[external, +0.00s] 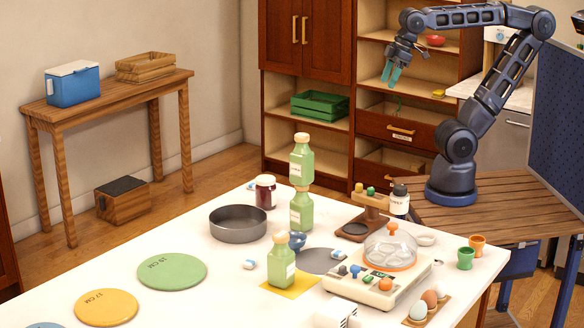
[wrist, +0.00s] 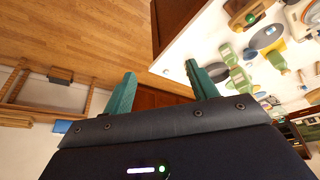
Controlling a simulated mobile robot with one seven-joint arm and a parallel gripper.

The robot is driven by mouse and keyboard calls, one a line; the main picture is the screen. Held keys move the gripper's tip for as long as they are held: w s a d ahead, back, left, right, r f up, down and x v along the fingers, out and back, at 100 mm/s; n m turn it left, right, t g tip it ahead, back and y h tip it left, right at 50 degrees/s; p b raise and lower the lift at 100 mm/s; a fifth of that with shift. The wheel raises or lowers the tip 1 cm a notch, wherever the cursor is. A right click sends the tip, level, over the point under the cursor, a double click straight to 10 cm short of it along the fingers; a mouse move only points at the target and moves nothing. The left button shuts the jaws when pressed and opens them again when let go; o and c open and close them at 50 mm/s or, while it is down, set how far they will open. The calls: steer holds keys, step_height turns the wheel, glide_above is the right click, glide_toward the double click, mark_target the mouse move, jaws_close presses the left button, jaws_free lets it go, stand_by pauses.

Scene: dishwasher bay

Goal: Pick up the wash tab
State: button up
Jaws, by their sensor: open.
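Two small white-and-blue pieces that look like wash tabs lie on the white table: one (external: 249,264) left of the front green bottle, the other (external: 338,254) at the edge of a grey disc. I cannot tell which one is meant. My gripper (external: 391,74) is raised high behind the table in the external view, far from both pieces, its teal fingers pointing down. In the wrist view my gripper (wrist: 163,82) is open with nothing between its fingers.
Coloured discs (external: 172,271) lie at the left. A green crate (external: 320,106) sits on the shelf behind.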

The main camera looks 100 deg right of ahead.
steer(key=w+a+r+n+g, duration=0.1)
steer(key=w+a+r+n, duration=0.3)
steer(key=w+a, duration=0.5)
steer(key=n+g, duration=0.3)
steer(key=n, duration=0.2)
glide_above(338, 252)
step_height(338, 252, down, 33)
steer(key=shift+a+f, duration=0.1)
steer(key=shift+f, duration=2.45)
steer(key=c, duration=1.1)
